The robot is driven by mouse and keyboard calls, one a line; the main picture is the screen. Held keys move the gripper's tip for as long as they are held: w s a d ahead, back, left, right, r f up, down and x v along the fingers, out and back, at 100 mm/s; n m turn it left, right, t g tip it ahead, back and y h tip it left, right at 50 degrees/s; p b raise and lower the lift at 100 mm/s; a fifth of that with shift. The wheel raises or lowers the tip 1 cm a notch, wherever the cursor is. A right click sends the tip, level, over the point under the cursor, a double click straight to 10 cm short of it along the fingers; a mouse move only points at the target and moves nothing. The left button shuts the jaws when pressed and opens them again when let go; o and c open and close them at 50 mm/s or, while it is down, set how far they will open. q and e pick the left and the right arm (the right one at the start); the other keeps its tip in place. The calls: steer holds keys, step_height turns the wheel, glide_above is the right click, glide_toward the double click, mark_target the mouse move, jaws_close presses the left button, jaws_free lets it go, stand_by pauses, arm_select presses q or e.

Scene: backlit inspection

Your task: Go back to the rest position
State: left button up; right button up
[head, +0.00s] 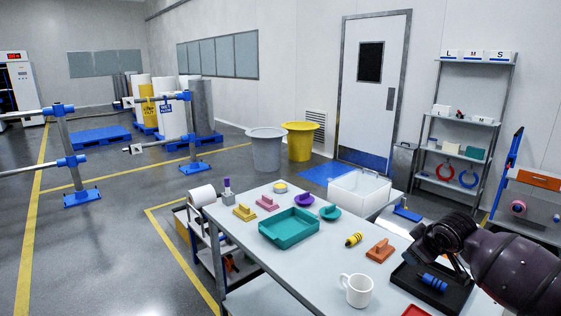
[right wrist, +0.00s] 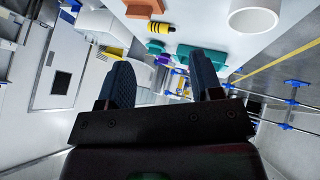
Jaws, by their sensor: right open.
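My right gripper (head: 445,252) is at the right of the head view, over the right end of the white table (head: 290,262), near the black tray. In the right wrist view its two dark fingers (right wrist: 163,80) are spread apart with nothing between them. My left gripper does not show. A blue ribbed piece (head: 434,282) lies in the black tray (head: 408,283). A white mug (head: 357,290), an orange block (head: 380,250) and a yellow-black ribbed piece (head: 353,240) stand or lie left of that tray, apart from the gripper.
A teal tray (head: 289,226), a yellow block (head: 244,212), a pink block (head: 267,202), a purple dish (head: 304,200) and a teal dish (head: 330,212) occupy the table's far part. A white bin (head: 358,190) stands behind. Shelves (head: 463,125) rise at the back right.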

steer(key=s+a+f+t+y, duration=0.3)
steer(key=s+a+f+t, duration=0.3)
steer(key=s+a, duration=0.4)
steer(key=s+f+m+h, duration=0.1)
steer(key=s+f+m, duration=0.1)
steer(key=s+f, duration=0.3)
steer(key=s+d+f+m+g+h, duration=0.1)
steer(key=s+f, duration=0.4)
steer(key=s, duration=0.7)
steer(key=s+d+f+m+g+h, duration=0.1)
steer(key=s+f+m, duration=0.3)
steer(key=s, duration=0.5)
step_height(320, 180, down, 2)
steer(key=shift+s+h, duration=0.15)
steer(key=shift+h, duration=0.25)
